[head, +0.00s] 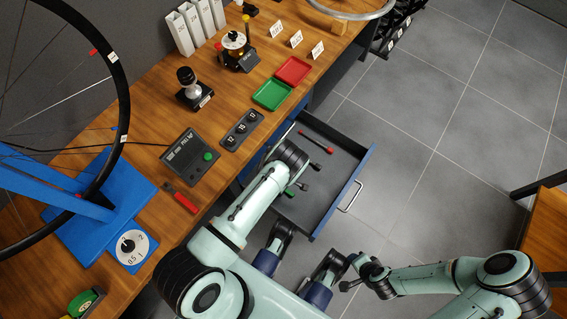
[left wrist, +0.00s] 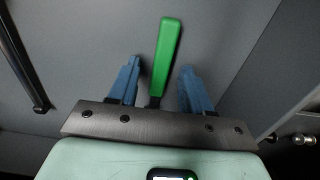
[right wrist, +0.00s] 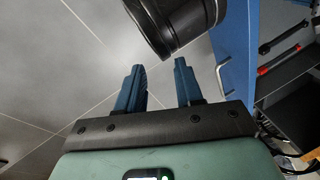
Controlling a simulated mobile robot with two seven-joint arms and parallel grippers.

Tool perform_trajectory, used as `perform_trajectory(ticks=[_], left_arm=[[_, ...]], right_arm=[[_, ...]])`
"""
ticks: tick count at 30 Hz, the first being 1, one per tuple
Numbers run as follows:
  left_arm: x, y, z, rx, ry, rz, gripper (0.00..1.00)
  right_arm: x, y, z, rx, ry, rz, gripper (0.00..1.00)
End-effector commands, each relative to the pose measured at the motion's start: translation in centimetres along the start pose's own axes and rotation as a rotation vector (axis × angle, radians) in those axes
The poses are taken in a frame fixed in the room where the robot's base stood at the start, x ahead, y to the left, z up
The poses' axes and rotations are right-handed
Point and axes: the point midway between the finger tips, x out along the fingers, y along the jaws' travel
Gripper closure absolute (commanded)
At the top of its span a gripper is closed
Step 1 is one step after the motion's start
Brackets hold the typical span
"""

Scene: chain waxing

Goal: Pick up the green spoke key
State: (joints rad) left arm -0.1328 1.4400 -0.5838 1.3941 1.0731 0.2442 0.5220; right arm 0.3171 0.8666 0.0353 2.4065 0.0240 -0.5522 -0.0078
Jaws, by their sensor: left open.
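The green spoke key (head: 290,190) lies in the open drawer (head: 336,190), mostly hidden by my left arm in the head view. In the left wrist view its green handle (left wrist: 166,58) points up the picture, with its dark end between the fingers near the gripper's palm. My left gripper (left wrist: 157,88) is open, with one finger on each side of the key and a gap on both sides. Whether the fingers are level with the key is hard to tell. My right gripper (right wrist: 160,88) is open and empty, outside the drawer over the floor.
A red-handled tool (head: 315,141) lies farther back in the drawer. The drawer's front handle (head: 351,196) faces the floor. On the bench are a red tray (head: 293,71), a green tray (head: 272,94), a display box (head: 190,157) and a blue wheel stand (head: 100,213).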

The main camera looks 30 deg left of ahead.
Motion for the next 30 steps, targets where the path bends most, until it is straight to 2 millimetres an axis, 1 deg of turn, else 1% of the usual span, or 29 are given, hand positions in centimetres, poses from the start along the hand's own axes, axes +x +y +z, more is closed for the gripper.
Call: perform_trajectory(ticks=[2, 5, 6, 7, 16, 20, 23, 26, 29, 30], left_arm=[[-0.1, 0.0, 0.0, 0.000, 0.000, 0.000, 0.51], [-0.1, 0.0, 0.0, 0.000, 0.000, 0.000, 0.80], [-0.1, 0.0, 0.0, 0.000, 0.000, 0.000, 0.93], [-0.1, 0.0, 0.0, 0.000, 0.000, 0.000, 1.00], [-0.1, 0.0, 0.0, 0.000, 0.000, 0.000, 1.00], [-0.7, 0.0, 0.0, -0.001, 0.000, 0.001, 1.00], [-1.6, 0.1, 0.0, -0.002, 0.000, 0.001, 1.00], [-3.3, 0.1, 0.0, -0.002, -0.001, 0.002, 1.00], [-5.7, 0.1, 0.0, -0.002, -0.001, 0.003, 1.00], [-6.8, 0.2, 0.1, -0.002, -0.001, 0.004, 1.00]], right_arm=[[0.0, 0.0, 0.0, 0.000, 0.000, 0.000, 0.64], [0.0, 0.0, 0.0, 0.000, 0.000, 0.000, 0.64], [0.0, 0.0, 0.0, 0.000, 0.000, 0.000, 0.64], [0.0, 0.0, 0.0, 0.000, -0.001, 0.000, 0.64], [0.0, 0.0, 0.1, 0.000, -0.002, 0.000, 0.64], [-0.2, -0.1, 0.3, -0.001, -0.008, -0.001, 0.64], [-0.6, -0.2, 0.7, -0.002, -0.020, -0.002, 0.64], [-1.3, -0.5, 1.4, -0.004, -0.042, -0.003, 0.64], [-2.2, -0.8, 2.5, -0.007, -0.074, -0.005, 0.64], [-2.6, -0.9, 3.0, -0.008, -0.088, -0.006, 0.64]])
